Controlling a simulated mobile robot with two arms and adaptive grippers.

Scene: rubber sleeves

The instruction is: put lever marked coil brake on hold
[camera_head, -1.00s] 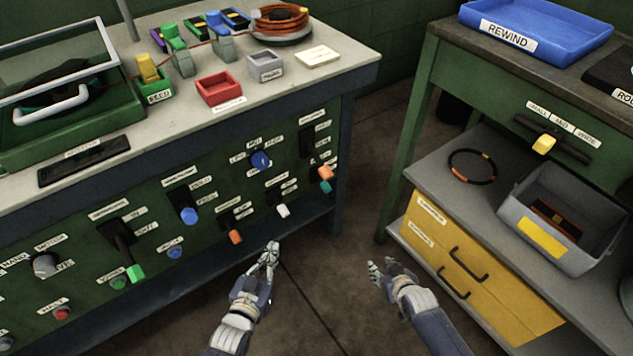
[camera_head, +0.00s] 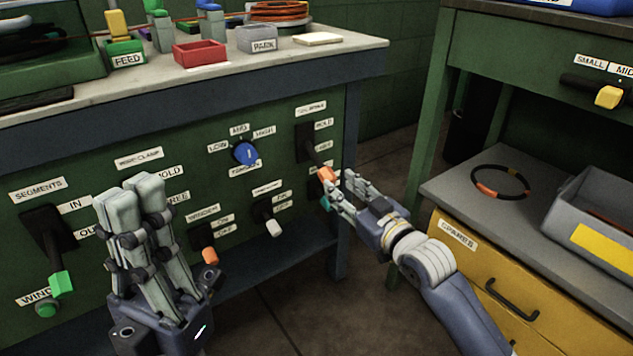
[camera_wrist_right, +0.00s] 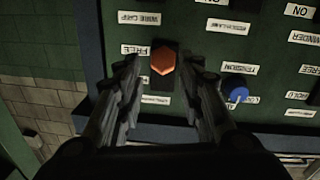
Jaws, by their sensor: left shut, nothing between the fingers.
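The coil brake lever has an orange knob (camera_head: 326,174) on a dark arm at the green panel's right end. It hangs down from its slot, below the HOLD label (camera_head: 323,124). In the right wrist view, which is upside down, the orange knob (camera_wrist_right: 162,60) lies beside the FREE label. My right gripper (camera_head: 338,189) is open at the knob; in the wrist view its fingers stand on either side of it, with no clear contact. My left gripper (camera_head: 135,190) is shut and empty in front of the panel, hiding part of the clamp control there.
A teal knob (camera_head: 325,203) sits just below the orange one, close to my right fingers. A blue dial (camera_head: 245,152) and a white-tipped switch (camera_head: 273,227) are to the left. The grey shelf (camera_head: 445,180) stands at right, with open floor between.

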